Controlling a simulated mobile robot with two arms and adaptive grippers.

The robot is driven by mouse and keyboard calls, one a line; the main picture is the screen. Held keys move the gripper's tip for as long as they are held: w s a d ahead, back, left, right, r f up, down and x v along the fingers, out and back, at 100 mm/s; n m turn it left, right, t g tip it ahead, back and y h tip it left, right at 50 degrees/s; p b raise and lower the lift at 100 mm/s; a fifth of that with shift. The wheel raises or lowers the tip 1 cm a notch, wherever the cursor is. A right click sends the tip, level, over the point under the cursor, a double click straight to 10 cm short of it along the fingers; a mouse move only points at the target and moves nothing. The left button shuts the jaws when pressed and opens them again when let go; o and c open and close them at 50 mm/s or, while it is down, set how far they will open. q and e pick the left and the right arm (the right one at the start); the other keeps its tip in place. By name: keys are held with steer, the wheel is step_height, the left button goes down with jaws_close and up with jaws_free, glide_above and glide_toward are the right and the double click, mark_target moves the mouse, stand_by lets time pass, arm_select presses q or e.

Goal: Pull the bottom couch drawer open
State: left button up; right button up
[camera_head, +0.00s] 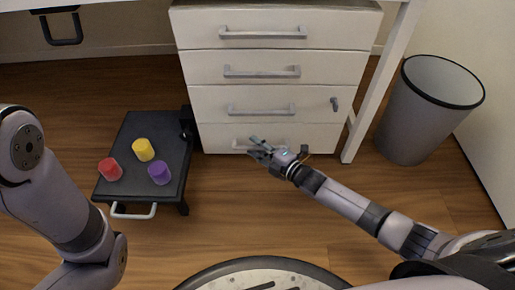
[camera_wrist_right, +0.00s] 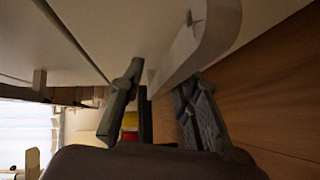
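A white cabinet with several stacked drawers stands at the back in the head view; no couch shows. Its bottom drawer (camera_head: 219,134) looks closed. The drawer's grey handle (camera_head: 239,143) is mostly hidden behind my right gripper (camera_head: 257,150), which is at the drawer's front. In the right wrist view, my right gripper (camera_wrist_right: 160,103) has its fingers apart, one on each side of a pale handle bar (camera_wrist_right: 196,50). I cannot tell whether they touch it. My left arm shows at the left, but its gripper is out of view.
A low black stand (camera_head: 140,185) with a white handle holds red (camera_head: 110,169), yellow (camera_head: 143,149) and purple (camera_head: 159,173) cylinders, left of the cabinet. A grey bin (camera_head: 418,118) stands at the right, beyond a white table leg (camera_head: 378,90). Wooden floor (camera_head: 240,215) before the cabinet is clear.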

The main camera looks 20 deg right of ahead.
steer(key=shift+c, duration=0.4)
jaws_close()
stand_by(0.4)
